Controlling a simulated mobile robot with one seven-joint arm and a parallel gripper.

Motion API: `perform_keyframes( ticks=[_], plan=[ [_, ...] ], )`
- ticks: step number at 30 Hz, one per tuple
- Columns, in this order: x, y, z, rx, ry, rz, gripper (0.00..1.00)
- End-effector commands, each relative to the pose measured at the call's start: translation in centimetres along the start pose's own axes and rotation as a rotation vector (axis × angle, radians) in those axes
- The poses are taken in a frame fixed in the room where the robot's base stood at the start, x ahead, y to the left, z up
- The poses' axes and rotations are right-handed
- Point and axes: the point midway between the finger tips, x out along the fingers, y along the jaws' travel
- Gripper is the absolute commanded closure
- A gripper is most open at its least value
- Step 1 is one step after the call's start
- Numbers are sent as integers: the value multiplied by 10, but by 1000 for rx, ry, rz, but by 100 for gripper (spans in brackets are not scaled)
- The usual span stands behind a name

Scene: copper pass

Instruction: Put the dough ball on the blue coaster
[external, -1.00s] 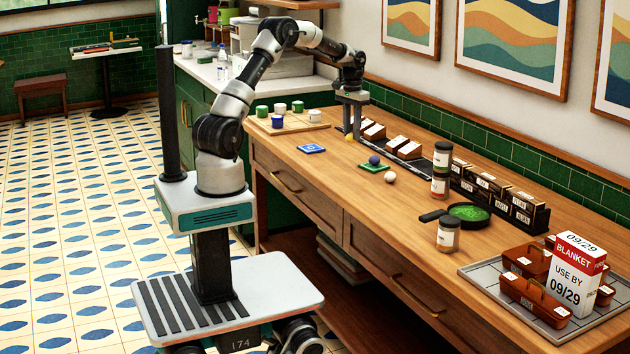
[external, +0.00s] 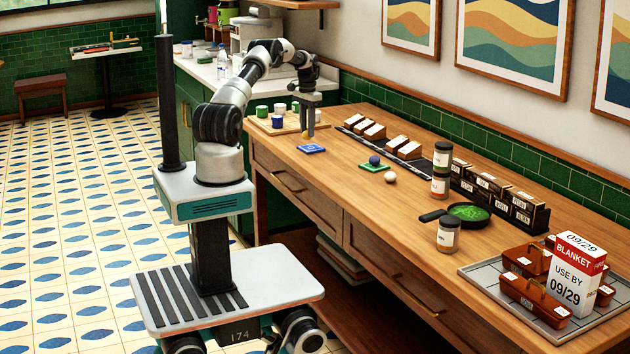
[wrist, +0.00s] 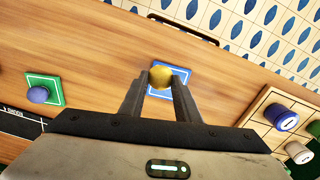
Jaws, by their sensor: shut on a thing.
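My gripper (external: 307,131) points down over the back left part of the wooden counter. It is shut on a yellow ball (external: 306,135), which also shows between the fingertips in the wrist view (wrist: 160,76). The blue coaster (external: 312,149) lies flat on the counter with a pale mark on it. The ball is above or close to its far side; the exact gap is hard to tell. In the wrist view the coaster (wrist: 182,74) shows behind the ball, partly hidden by ball and fingers. A pale ball (external: 390,177) lies loose on the counter; which ball is dough is not certain.
A green coaster (external: 371,167) holds a blue ball (external: 374,160). A wooden board (external: 262,125) with several small cups stands left of my gripper. A black strip with labelled blocks (external: 410,150) runs along the wall side. Jars (external: 448,235) and a pan (external: 468,212) stand farther right.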

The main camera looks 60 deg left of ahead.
Motion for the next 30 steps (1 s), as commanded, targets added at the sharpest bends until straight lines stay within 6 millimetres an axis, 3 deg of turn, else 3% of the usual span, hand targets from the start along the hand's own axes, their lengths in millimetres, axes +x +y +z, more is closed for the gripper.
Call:
perform_keyframes(
  ticks=[11,22,23,24,26,30],
  plan=[
    [40,0,0,-1,0,1,92],
    [47,0,-1,-1,2,-1,92],
    [46,0,-1,-1,2,-1,69],
    [45,0,-1,-1,2,-1,62],
    [45,0,-1,-1,2,-1,52],
    [45,0,-1,-1,2,-1,52]
  ],
)
